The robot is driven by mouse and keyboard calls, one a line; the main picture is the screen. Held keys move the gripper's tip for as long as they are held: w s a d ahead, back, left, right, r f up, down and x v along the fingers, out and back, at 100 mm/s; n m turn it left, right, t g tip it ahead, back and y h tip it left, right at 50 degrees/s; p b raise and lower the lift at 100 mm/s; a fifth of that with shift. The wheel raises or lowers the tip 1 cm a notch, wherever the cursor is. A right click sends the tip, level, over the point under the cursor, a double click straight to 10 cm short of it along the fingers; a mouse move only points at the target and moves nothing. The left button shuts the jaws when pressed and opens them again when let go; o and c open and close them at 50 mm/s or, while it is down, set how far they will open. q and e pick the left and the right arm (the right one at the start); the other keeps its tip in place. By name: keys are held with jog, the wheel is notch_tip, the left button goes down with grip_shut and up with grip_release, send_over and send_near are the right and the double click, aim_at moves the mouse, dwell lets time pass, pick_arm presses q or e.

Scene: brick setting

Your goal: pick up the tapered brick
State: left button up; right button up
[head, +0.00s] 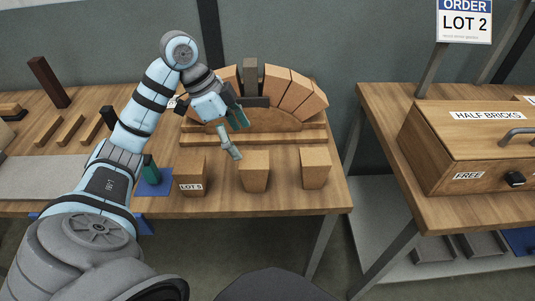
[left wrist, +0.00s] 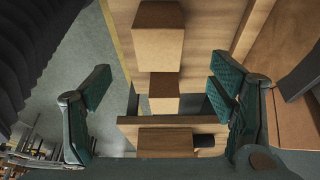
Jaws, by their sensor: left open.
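Two light tan blocks, each narrowing toward its base, stand on the wooden table: a middle tapered brick (head: 254,172) and a right one (head: 315,168). A darker brown block with a LOT 5 label (head: 190,178) stands to their left. My left gripper (head: 237,135) is open and empty above and behind the middle brick, in front of the arch. In the left wrist view its fingers are spread wide (left wrist: 160,85), with two tan blocks (left wrist: 158,36) in line between and beyond them. I cannot tell which blocks these are. My right gripper is not in view.
Behind stands an arch of tan bricks (head: 297,92) with a dark upright piece (head: 250,76) at its top, on a wooden stepped base (head: 300,137). A blue mat (head: 155,187) lies left of LOT 5. The second table holds a HALF BRICKS box (head: 470,150).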

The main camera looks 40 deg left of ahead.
aim_at(249, 162)
pick_arm(q)
jog(key=b+x, duration=0.1)
jog(key=x, duration=0.2)
jog(key=s+b+x, duration=0.1)
jog(key=x, duration=0.3)
jog(key=shift+s+d+f, duration=0.15)
jog(key=b+x, duration=0.1)
jog(key=x, duration=0.2)
jog(key=w+b+x, duration=0.1)
jog(key=x, duration=0.2)
jog(key=shift+w+f, duration=0.1)
jog(key=shift+f, duration=0.1)
jog(key=shift+c, duration=0.9)
jog(key=shift+r, duration=0.1)
jog(key=c, duration=1.2)
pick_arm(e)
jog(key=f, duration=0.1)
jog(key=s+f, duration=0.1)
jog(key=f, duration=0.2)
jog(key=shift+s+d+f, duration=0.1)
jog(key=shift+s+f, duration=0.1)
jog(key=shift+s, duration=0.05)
